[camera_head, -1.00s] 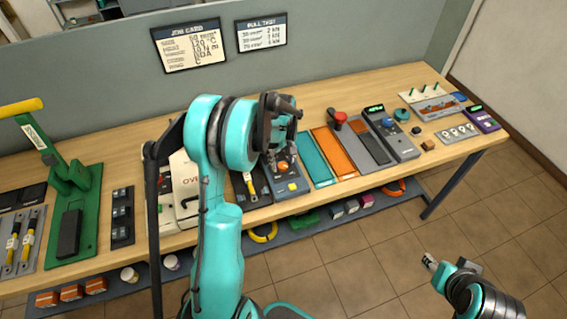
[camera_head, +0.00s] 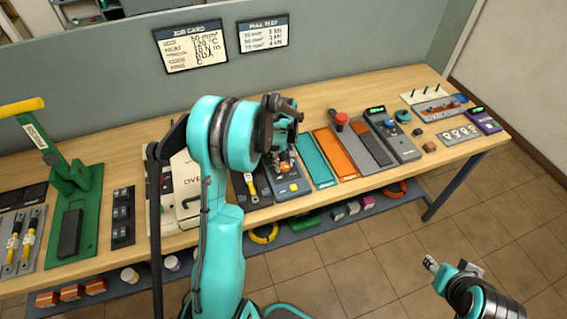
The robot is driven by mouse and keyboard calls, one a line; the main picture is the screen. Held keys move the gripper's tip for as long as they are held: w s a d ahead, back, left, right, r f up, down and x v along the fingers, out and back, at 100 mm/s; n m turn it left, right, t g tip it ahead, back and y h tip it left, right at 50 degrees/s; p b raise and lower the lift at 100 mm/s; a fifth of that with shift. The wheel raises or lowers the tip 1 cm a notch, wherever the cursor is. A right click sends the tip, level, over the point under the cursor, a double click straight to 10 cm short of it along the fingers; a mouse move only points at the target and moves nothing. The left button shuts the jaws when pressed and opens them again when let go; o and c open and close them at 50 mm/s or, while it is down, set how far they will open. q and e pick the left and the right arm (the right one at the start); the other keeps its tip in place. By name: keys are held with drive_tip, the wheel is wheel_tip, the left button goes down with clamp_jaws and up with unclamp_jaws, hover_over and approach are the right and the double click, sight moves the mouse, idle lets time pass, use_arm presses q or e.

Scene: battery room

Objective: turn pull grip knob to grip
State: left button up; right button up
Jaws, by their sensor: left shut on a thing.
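The orange knob (camera_head: 284,167) sits on a dark grey unit (camera_head: 291,194) with a blue-topped button, in the middle of the bench. My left gripper (camera_head: 281,158) points down over this unit and is shut on the orange knob. The fingers and wrist hide much of the knob, so its setting cannot be read. My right gripper (camera_head: 430,264) is at the lower right, away from the bench over the floor. It is too small to tell its jaw state.
A teal panel (camera_head: 319,170), an orange panel (camera_head: 337,153) and a grey unit with a green display (camera_head: 392,136) stand to the right. A green press (camera_head: 88,202) is further left.

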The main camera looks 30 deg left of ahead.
use_arm(q)
drive_tip(key=m+b, duration=0.1)
drive_tip(key=m, duration=0.2)
drive_tip(key=shift+m, duration=0.3)
drive_tip(key=m, duration=0.4)
drive_tip(key=shift+w+d+m+b, duration=0.1)
drive_tip(key=shift+m+b, duration=0.2)
drive_tip(key=m, duration=0.4)
drive_tip(key=shift+m+b, duration=0.3)
drive_tip(key=shift+d+m, duration=0.15)
drive_tip(key=shift+m, duration=2.05)
drive_tip(key=o, duration=1.2)
drive_tip(key=shift+c, duration=0.2)
